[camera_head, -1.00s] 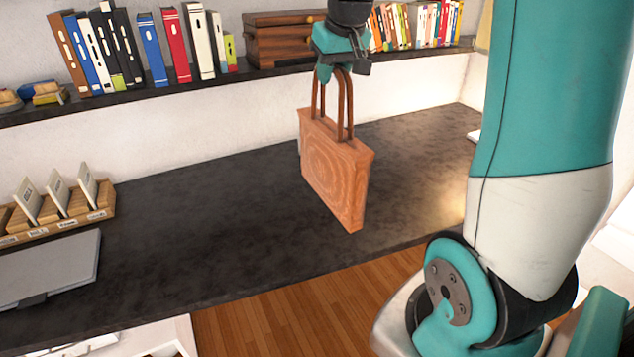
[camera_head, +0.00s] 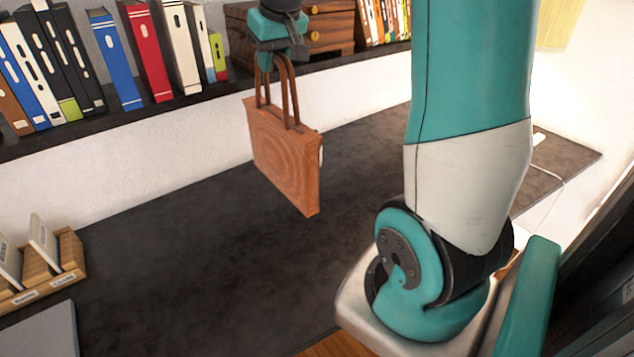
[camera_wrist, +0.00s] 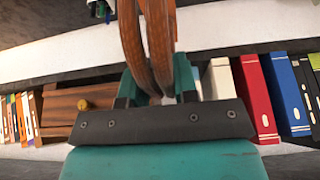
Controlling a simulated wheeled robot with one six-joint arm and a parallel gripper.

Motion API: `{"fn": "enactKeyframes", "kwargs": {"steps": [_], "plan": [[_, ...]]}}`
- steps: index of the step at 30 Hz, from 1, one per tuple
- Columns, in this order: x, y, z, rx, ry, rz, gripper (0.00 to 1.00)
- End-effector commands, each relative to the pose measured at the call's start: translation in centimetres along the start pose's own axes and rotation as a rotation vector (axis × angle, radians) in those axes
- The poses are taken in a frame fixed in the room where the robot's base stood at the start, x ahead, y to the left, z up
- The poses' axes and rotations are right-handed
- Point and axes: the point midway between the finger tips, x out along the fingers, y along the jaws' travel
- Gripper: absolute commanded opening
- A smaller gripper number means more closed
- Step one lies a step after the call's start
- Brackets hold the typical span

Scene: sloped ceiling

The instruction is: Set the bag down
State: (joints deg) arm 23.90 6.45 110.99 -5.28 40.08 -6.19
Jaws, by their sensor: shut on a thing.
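The bag (camera_head: 284,160) is orange-brown with a wood-grain look and two tall brown handles. It hangs upright from my gripper (camera_head: 270,62), over the dark desk (camera_head: 190,235). I cannot tell how far its bottom is above the desk. In the wrist view my gripper (camera_wrist: 157,98) is shut on the handles (camera_wrist: 146,40), which run up between the teal fingers. The bag's body is not clear in the wrist view.
A dark shelf (camera_head: 120,116) with books and a wooden drawer box (camera_head: 332,30) runs along the wall behind the bag. A wooden card rack (camera_head: 62,262) and a grey laptop (camera_head: 45,332) are at left. The desk's middle is clear.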

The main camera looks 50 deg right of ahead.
Motion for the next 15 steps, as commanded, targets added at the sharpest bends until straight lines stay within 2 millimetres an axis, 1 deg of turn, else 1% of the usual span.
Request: {"fn": "enactKeyframes", "kwargs": {"steps": [2,5,15], "plan": [[1.0,0.1,0.5,0.002,-0.005,0.0,0.0],[3.1,0.3,1.4,0.005,-0.007,0.001,0.0],[10.8,0.2,4.6,0.004,-0.006,0.001,0.0]]}}
